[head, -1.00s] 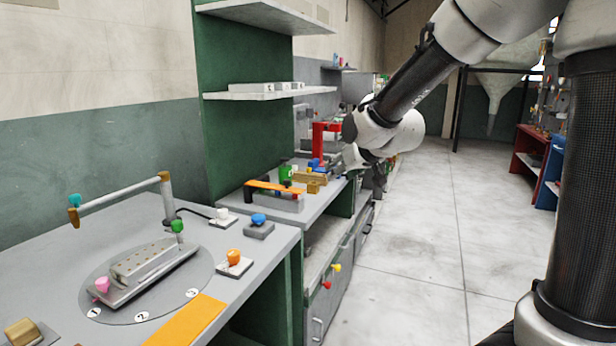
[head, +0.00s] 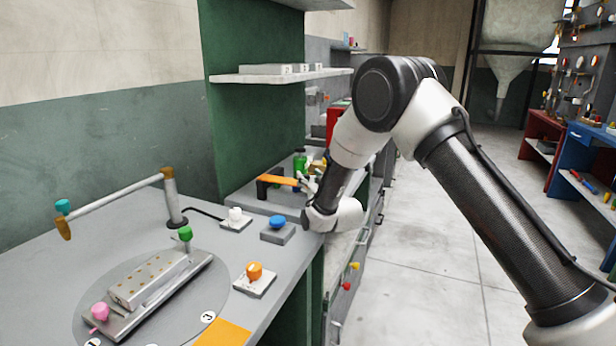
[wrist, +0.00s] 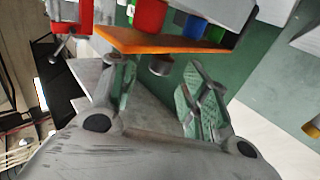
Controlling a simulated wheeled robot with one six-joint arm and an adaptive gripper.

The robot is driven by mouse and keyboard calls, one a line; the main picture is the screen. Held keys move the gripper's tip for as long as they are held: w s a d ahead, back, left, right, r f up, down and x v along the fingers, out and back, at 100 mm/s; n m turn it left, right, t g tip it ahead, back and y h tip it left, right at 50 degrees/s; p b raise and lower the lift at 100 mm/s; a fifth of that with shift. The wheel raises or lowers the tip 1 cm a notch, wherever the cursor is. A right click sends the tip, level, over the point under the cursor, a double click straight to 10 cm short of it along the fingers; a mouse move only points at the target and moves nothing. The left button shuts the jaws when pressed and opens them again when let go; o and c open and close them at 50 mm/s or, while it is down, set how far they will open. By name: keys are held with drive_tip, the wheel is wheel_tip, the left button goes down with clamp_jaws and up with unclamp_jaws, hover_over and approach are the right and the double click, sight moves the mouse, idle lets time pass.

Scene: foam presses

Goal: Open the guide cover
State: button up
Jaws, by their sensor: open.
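An orange flat plate (head: 280,180), which looks like the guide cover, lies level over a dark support on the second bench. In the wrist view the orange plate (wrist: 165,42) crosses the upper middle. A round dark brown knob (wrist: 161,64) shows at its edge, between and beyond my fingertips. My gripper (head: 310,186) is at the right end of the plate in the head view. Its two fingers are spread with nothing between the pads in the wrist view (wrist: 160,88). I cannot tell whether a finger touches the plate.
A green bottle-like part (head: 299,160) and a red press (head: 337,120) stand behind the plate. A shelf (head: 280,76) hangs above. The near bench (head: 120,220) carries a round plate with a metal block and several coloured knobs. The floor to the right (head: 430,250) is clear.

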sight(308, 177)
drive_tip(key=shift+x, duration=1.9)
drive_tip(key=shift+c, duration=0.5)
clamp_jaws()
